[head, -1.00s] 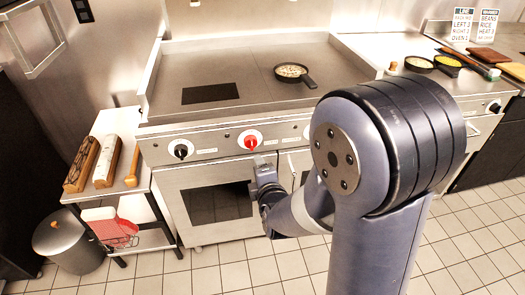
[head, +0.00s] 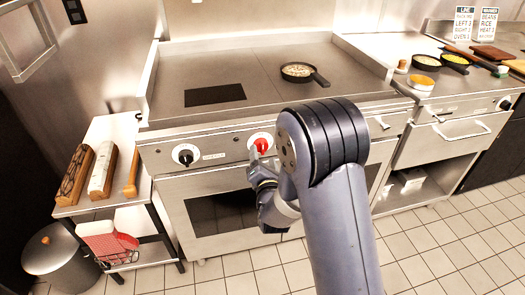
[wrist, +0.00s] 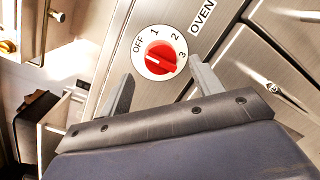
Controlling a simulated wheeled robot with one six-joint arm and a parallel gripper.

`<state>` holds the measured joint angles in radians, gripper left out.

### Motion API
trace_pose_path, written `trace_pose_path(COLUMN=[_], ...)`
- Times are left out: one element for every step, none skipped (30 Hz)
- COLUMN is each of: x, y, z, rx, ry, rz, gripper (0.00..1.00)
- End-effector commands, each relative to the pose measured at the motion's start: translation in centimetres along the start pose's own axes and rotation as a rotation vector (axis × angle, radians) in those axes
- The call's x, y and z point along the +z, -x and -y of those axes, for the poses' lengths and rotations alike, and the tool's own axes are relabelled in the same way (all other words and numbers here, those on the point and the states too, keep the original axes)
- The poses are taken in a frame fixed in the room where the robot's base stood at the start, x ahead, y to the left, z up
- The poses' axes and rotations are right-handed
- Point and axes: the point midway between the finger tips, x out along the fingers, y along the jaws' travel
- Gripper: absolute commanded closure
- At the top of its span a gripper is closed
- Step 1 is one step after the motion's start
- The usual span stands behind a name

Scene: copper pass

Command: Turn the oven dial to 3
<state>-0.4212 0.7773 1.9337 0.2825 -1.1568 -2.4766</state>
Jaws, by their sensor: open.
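The oven dial is a red knob (wrist: 161,57) on a white ring marked OFF, 1, 2 and 3, with the word OVEN beside it in the wrist view. A pale mark shows on the knob, but I cannot surely read which number it points to. In the head view the red dial (head: 262,145) is on the stove's front panel, above the oven door (head: 222,212). My gripper (wrist: 162,70) is open, with one finger on each side of the knob in the wrist view. I cannot tell whether they touch it. In the head view my gripper (head: 256,166) is just below the dial.
A black knob (head: 186,155) is to the left on the same panel. A pan (head: 297,71) sits on the griddle top (head: 225,65). A side cart (head: 105,205) stands at left. A sign reading OVEN 3 (head: 463,22) stands at the back right.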

Motion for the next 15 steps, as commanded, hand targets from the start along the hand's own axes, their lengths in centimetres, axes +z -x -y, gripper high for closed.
trace_pose_path(x=[0.1, 0.0, 0.1, 0.0, 0.1, 0.0, 0.0, 0.0, 0.0, 0.0, 0.0, 0.0, 0.0, 0.0, 0.0], y=[-0.9, -1.2, -1.8, -2.1, -2.4, -2.7, -2.9, -3.0, -3.2, -3.3, -3.4, -3.4, -3.4, -3.4, -3.4], z=[0.0, 0.1, 0.0, 0.1, 0.1, 0.1, 0.1, 0.1, 0.1, 0.1, 0.1, 0.1, 0.1, 0.1, 0.1], rx=[-0.001, -0.001, -0.001, -0.002, -0.001, -0.001, -0.002, -0.002, -0.002, -0.002, -0.002, -0.002, -0.002, -0.002, -0.002], ry=[0.0, 0.0, 0.0, 0.0, 0.0, 0.0, 0.0, 0.0, 0.0, 0.0, 0.0, 0.0, 0.0, 0.0, 0.0], rz=[0.001, 0.001, 0.001, 0.001, 0.001, 0.001, 0.001, 0.0, 0.0, 0.0, -0.001, -0.001, -0.001, -0.001, -0.001], gripper=[0.38, 0.38, 0.38, 0.38, 0.38, 0.38, 0.38, 0.38, 0.38, 0.38, 0.38, 0.38, 0.38, 0.38, 0.38])
